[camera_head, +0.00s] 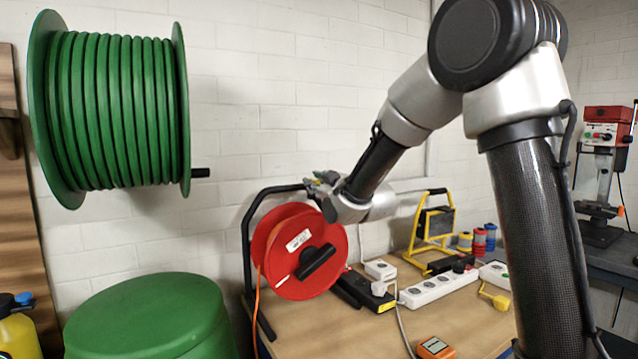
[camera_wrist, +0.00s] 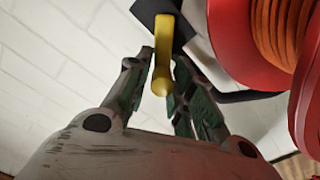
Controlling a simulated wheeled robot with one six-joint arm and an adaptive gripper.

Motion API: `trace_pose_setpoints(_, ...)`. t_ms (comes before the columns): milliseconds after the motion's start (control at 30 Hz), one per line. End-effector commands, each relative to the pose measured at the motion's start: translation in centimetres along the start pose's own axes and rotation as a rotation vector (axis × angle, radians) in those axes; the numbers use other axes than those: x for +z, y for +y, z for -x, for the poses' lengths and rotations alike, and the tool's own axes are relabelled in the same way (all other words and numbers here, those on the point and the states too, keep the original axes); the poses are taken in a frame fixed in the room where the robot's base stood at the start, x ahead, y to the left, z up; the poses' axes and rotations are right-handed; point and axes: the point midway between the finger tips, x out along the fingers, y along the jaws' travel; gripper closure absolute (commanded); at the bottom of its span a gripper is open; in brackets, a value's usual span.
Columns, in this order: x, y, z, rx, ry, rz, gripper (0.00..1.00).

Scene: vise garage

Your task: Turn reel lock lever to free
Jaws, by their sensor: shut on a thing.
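The red cable reel (camera_head: 292,262) hangs in a black tube stand (camera_head: 247,240) on the workbench. In the wrist view its red flange (camera_wrist: 228,45) and wound orange cable (camera_wrist: 280,30) fill the upper right. The yellow lock lever (camera_wrist: 163,45) sits on a dark block (camera_wrist: 150,10) beside the reel. My gripper (camera_wrist: 162,78) has its green-padded fingers on both sides of the lever's rounded end, shut on it. In the head view my gripper (camera_head: 322,183) is at the reel's upper right, by the stand's top; the lever cannot be made out there.
A large green hose reel (camera_head: 115,110) is on the wall at left, above a green drum (camera_head: 150,315). Power strips (camera_head: 440,287), a yellow stand (camera_head: 430,225) and an orange meter (camera_head: 435,347) are on the workbench (camera_head: 340,335). Its front middle is mostly bare.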

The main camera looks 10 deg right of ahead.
Motion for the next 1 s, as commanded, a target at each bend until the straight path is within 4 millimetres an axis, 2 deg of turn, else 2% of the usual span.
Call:
trace_pose_setpoints(33, 0.3, -0.7, 0.0, -0.010, -0.007, 0.036, 1.00)
trace_pose_setpoints(500, 1.1, -2.2, 0.1, -0.010, -0.007, 0.383, 1.00)
trace_pose_setpoints(1000, 1.7, -2.7, 0.1, -0.011, -0.010, 0.508, 1.00)
